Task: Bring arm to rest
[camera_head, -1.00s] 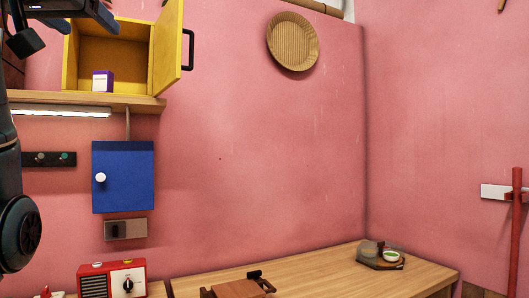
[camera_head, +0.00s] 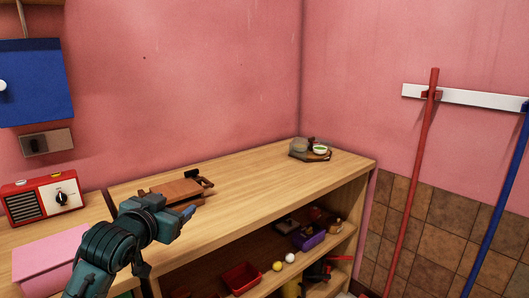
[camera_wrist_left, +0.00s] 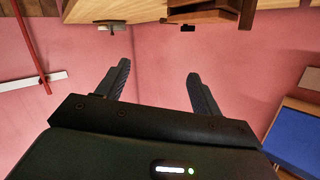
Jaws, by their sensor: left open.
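My left arm comes in from the lower left in the head view, with the left gripper (camera_head: 186,213) in front of the counter's front edge. In the left wrist view the two fingers (camera_wrist_left: 162,85) are apart with nothing between them, so it is open and empty. That view is upside down and shows pink wall beyond the fingers. My right gripper is not in view.
A pink box (camera_head: 45,258) and red radio (camera_head: 42,198) stand left. The lower shelf holds a red bin (camera_head: 241,278). The counter's middle is clear.

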